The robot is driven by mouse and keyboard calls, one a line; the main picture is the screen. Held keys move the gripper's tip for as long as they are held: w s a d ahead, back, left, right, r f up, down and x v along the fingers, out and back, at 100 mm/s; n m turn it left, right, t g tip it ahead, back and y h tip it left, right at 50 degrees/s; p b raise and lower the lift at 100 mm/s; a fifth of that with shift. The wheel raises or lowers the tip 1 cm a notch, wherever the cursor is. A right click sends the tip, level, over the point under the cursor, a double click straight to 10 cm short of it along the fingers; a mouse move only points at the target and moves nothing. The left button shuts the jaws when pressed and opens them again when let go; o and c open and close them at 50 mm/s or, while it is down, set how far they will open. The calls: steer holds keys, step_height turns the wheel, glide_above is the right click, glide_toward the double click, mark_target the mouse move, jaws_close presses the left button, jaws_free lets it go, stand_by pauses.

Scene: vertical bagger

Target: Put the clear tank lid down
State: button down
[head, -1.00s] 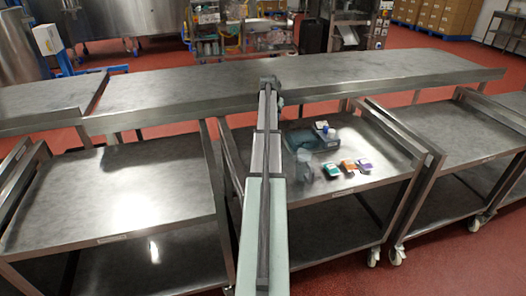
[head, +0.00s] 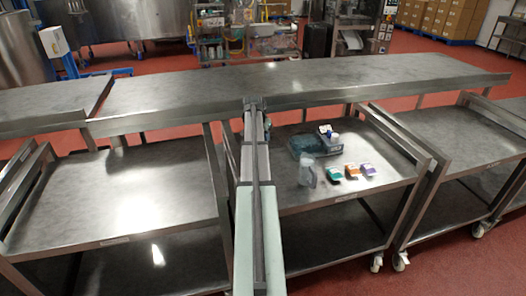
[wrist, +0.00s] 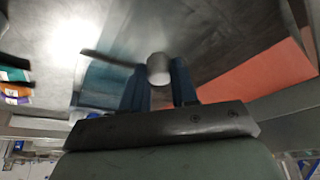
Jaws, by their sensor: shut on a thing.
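In the wrist view, my gripper (wrist: 158,78) has its two dark blue fingers on either side of a pale round knob (wrist: 158,67), which I take to be that of the clear tank lid. The lid's clear sheet cannot be made out against the blurred metal. A see-through teal tank (wrist: 108,85) shows left of the fingers, above the cart top. In the head view the teal tank (head: 304,144) stands on the middle cart, right of my arm. My gripper and the lid are hidden there.
On the middle cart (head: 300,205) are a clear jug (head: 307,172), a green box (head: 334,173), an orange box (head: 352,170), a purple box (head: 368,169) and a white-and-blue item (head: 327,132) by the tank. A long steel bench (head: 200,84) runs behind. The left cart (head: 120,190) is bare.

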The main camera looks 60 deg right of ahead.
steer(key=shift+f, duration=3.55)
steer(key=shift+f, duration=0.15)
steer(key=c, duration=0.9)
jaws_free()
steer(key=shift+o, duration=0.2)
steer(key=v, duration=1.2)
